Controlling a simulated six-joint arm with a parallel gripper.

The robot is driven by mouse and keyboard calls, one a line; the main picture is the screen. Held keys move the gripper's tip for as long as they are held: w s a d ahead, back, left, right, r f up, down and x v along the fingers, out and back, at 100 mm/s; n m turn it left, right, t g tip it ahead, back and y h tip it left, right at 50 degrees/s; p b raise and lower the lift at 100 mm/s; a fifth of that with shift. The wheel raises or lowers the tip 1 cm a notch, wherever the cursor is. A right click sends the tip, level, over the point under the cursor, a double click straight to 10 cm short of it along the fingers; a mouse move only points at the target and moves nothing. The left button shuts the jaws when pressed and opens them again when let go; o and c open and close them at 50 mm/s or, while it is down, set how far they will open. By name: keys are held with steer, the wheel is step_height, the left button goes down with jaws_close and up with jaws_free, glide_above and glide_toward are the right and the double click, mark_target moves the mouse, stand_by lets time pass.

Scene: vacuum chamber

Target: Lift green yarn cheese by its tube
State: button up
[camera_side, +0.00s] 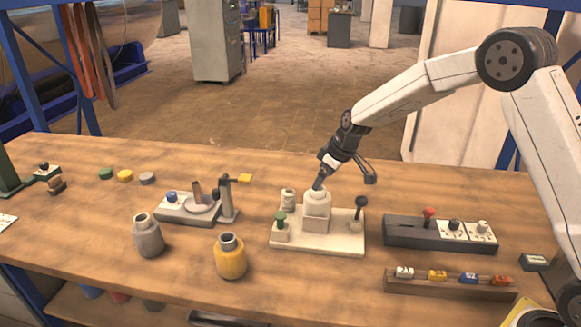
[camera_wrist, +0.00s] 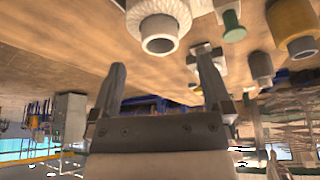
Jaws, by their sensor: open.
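I see no clearly green yarn cheese. A white cheese (camera_side: 316,204) with a short tube on top stands on a white board (camera_side: 346,243); a white ribbed package with an open tube end (camera_wrist: 160,22), apparently the same one, is at the top of the wrist view. A yellow cheese (camera_side: 230,260) and a grey cheese (camera_side: 148,238), each with a tube, stand on the table to the left. My gripper (camera_side: 345,181) is open and empty, with one finger close to the white cheese's top. Both fingers show apart in the wrist view (camera_wrist: 162,82); contact cannot be told.
The white board also carries a green-topped post (camera_side: 281,226), a small white spool (camera_side: 288,199) and a dark-knobbed lever (camera_side: 360,208). A dark control box (camera_side: 410,234) and a wooden rack (camera_side: 450,289) lie right. A grey fixture (camera_side: 185,211) stands left. The back table is clear.

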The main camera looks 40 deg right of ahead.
mark_target(317, 205)
steer(key=x, duration=0.5)
steer(key=shift+s, duration=0.15)
stand_by(0.4)
steer(key=shift+s+f, duration=0.1)
steer(key=shift+f, duration=0.05)
jaws_close()
